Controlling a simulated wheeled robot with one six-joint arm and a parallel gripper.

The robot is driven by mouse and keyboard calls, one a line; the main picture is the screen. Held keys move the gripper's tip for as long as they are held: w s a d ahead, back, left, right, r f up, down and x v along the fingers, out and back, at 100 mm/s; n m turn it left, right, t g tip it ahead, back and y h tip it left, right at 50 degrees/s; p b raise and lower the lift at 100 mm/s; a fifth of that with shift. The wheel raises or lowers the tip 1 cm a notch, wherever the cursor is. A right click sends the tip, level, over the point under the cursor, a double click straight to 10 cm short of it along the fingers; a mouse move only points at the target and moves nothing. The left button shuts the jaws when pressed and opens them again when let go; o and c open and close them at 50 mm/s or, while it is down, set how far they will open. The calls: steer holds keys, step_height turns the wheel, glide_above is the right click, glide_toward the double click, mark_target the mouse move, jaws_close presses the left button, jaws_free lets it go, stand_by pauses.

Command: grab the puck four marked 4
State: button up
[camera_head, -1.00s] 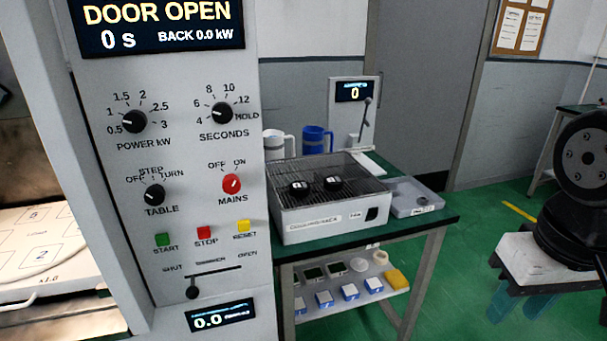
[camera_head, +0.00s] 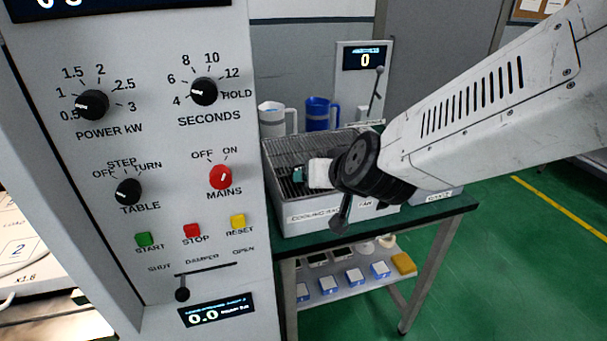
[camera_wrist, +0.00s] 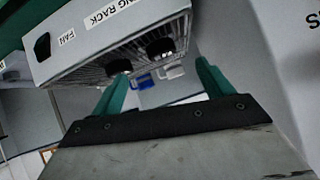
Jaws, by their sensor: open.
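My gripper (camera_head: 300,174) reaches from the right over the cooling rack (camera_head: 300,216), its teal fingertips partly hidden by my wrist. In the wrist view my gripper (camera_wrist: 162,72) is open, with nothing between its two teal fingers. Two black pucks, one farther left (camera_wrist: 118,67) and one farther right (camera_wrist: 160,46), sit on the rack's wire grid ahead of the fingers. I see no clear contact between fingers and pucks. Their markings cannot be read, so I cannot tell which is marked 4. In the head view my arm hides the pucks.
The generator panel (camera_head: 150,230) stands close at the left. A white mug (camera_head: 272,119) and a blue mug (camera_head: 318,113) stand behind the rack, beside a display post (camera_head: 362,75). The green table (camera_head: 440,204) has a lower shelf of small items (camera_head: 355,276). Green floor at right is open.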

steer(key=w+a+f+t+h, duration=0.1)
steer(key=w+f, duration=0.1)
steer(key=w, duration=0.1)
steer(key=w+a+f+t+h, duration=0.1)
steer(key=w+f, duration=0.1)
steer(key=w, duration=0.1)
steer(key=w+a+f+m+t+h, duration=0.1)
steer(key=w+f, duration=0.1)
steer(key=w, duration=0.2)
steer(key=shift+a, duration=0.4)
steer(key=c, duration=1.1)
